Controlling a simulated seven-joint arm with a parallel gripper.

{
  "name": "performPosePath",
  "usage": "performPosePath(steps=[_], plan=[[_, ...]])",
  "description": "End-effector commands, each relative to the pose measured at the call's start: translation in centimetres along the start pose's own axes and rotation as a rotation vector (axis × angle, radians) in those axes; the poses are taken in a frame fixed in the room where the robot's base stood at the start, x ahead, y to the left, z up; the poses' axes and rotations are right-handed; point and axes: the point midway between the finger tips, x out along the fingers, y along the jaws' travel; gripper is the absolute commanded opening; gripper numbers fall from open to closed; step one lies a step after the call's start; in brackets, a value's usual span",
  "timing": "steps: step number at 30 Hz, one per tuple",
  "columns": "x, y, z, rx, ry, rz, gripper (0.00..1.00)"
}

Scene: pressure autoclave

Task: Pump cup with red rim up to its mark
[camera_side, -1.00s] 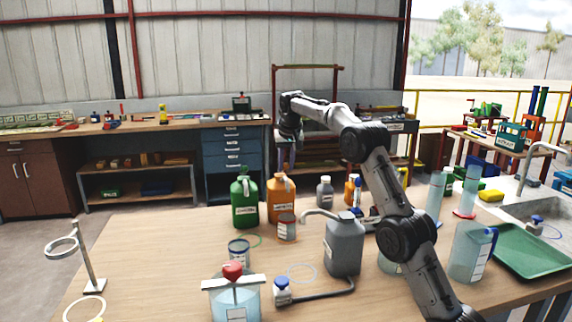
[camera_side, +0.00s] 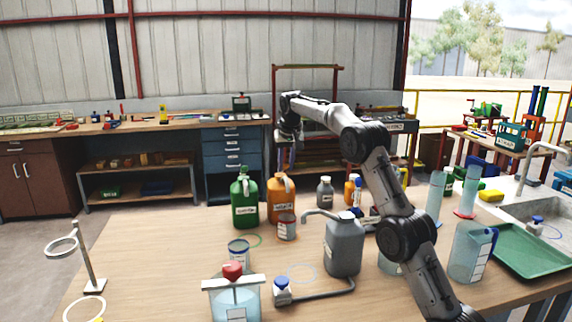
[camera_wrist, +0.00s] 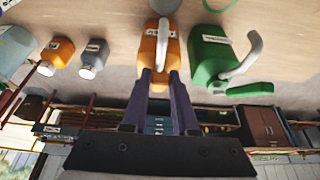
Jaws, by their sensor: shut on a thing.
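The cup with the red rim (camera_side: 286,228) stands upright on the table in front of the orange jug (camera_side: 281,203); its mark cannot be made out. A grey container (camera_side: 343,248) with a spout stands to its right, the spout reaching left toward the cup. A dark hose runs from the container to a small blue-capped bottle (camera_side: 282,291).
A green jug (camera_side: 244,203) stands close left of the orange one. A blue-rimmed cup (camera_side: 238,252) and a red-capped vessel (camera_side: 232,295) are in front. A grey bottle (camera_side: 325,191) stands to the right. The left table area is mostly clear around a ring stand (camera_side: 90,262).

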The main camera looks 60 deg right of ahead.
Motion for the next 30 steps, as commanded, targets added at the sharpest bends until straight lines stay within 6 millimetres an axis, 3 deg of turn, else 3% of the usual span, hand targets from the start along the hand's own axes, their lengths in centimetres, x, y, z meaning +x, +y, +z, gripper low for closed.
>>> performPosePath(steps=[11, 30], plan=[[0.0, 0.1, 0.1, 0.001, 0.018, 0.003, 0.00], [1.6, 0.2, 2.0, 0.000, 0.240, 0.003, 0.00]])
